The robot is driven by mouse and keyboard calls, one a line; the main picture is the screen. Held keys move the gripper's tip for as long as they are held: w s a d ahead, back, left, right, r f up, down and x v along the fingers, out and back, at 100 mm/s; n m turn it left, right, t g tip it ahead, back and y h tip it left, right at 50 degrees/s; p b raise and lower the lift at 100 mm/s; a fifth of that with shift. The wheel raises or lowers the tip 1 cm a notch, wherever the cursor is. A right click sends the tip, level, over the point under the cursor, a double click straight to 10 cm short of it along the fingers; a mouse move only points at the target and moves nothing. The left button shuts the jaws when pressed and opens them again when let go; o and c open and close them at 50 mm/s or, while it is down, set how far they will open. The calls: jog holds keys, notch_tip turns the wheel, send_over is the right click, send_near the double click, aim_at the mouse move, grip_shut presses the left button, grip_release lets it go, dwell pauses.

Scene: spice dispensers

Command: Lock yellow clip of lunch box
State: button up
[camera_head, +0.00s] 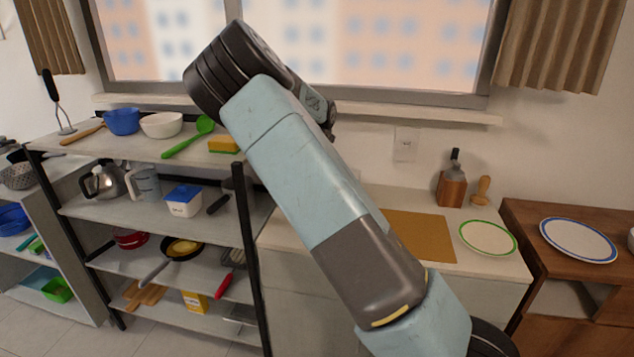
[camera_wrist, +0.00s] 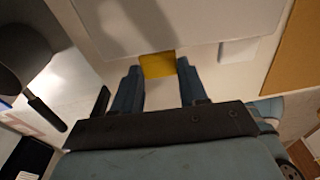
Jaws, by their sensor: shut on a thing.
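In the wrist view a large white lunch box (camera_wrist: 215,25) fills the top. A small yellow clip (camera_wrist: 157,66) sticks out from its near edge. My gripper (camera_wrist: 159,72) has one blue-grey finger on each side of the clip, the tips close against its sides, shut on it. Whether the clip is fastened cannot be told from this angle. In the head view my arm runs across the middle and hides the lunch box and my gripper.
A tan board (camera_head: 420,235) lies on the counter; it shows at the right of the wrist view (camera_wrist: 298,55). A green-rimmed plate (camera_head: 488,237) is right of it. A dark utensil handle (camera_wrist: 47,113) is left of my gripper. Loaded shelves (camera_head: 150,255) stand at left.

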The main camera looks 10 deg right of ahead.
jog(key=o, duration=1.1)
jog(key=shift+c, duration=0.2)
jog(key=shift+r, duration=0.1)
notch_tip(320, 180, up, 13)
jog(key=w, duration=0.1)
jog(key=shift+w+d+r, duration=0.15)
jog(key=shift+d+r, duration=0.05)
jog(key=shift+d, duration=0.1)
